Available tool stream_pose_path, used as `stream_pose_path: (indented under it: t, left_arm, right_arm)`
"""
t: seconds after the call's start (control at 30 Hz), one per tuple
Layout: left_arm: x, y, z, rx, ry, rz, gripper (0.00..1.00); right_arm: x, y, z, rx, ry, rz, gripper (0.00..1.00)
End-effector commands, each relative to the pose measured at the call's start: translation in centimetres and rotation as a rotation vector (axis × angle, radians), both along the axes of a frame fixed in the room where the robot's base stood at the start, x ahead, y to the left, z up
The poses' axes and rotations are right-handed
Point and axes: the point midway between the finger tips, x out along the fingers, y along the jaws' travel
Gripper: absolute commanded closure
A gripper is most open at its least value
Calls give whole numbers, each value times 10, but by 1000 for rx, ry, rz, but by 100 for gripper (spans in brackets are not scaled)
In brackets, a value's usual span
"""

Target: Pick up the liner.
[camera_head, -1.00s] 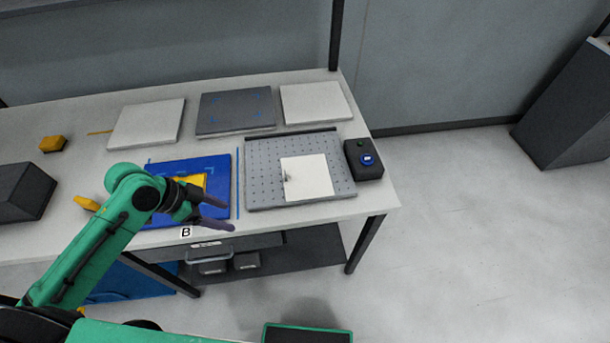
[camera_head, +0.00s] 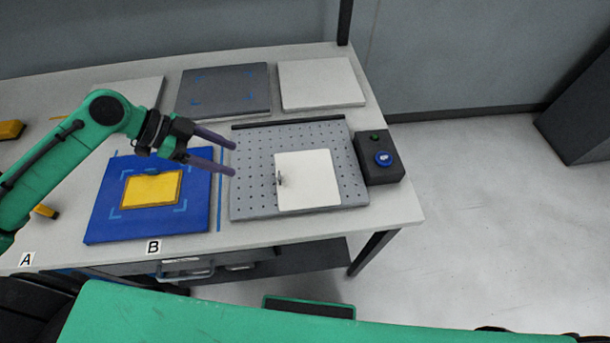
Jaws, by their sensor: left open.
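A white square sheet (camera_head: 310,183), which looks like the liner, lies flat on the grey perforated plate (camera_head: 243,201) on the table. A small dark grey tab or clip shows at the sheet's left edge. My left gripper (camera_head: 234,158) is open and empty. Its two purple fingers point right, over the left edge of the perforated plate, with the sheet to their right and apart from them. My right gripper is not in view.
A yellow block (camera_head: 152,189) sits on a blue mat (camera_head: 105,215) left of the plate. A black box with a blue button (camera_head: 380,167) stands right of the plate. A dark grey panel (camera_head: 222,88) and a white panel (camera_head: 320,83) lie behind.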

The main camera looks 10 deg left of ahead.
Motion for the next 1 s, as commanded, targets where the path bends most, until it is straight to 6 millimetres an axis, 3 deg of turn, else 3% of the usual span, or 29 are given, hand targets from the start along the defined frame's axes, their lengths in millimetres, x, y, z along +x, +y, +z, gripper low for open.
stream_pose_path:
  t: [0.1, 0.3, 0.47, 0.7, 0.97, 1.0]
  left_arm:
    - [3, -15, -12, -3, -1, -2, 28]
    - [11, -46, -41, -6, -1, -3, 28]
    - [15, -61, -57, -3, 0, -1, 28]
    - [22, -91, -86, -3, 1, 1, 28]
    - [23, -95, -95, 2, 0, 0, 28]
    - [23, -95, -95, 2, 0, 0, 39]
  right_arm:
    - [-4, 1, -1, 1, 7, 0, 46]
    - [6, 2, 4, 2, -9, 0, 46]
    - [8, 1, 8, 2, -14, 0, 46]
    - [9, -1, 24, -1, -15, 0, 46]
    - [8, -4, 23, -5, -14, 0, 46]
    - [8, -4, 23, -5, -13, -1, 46]
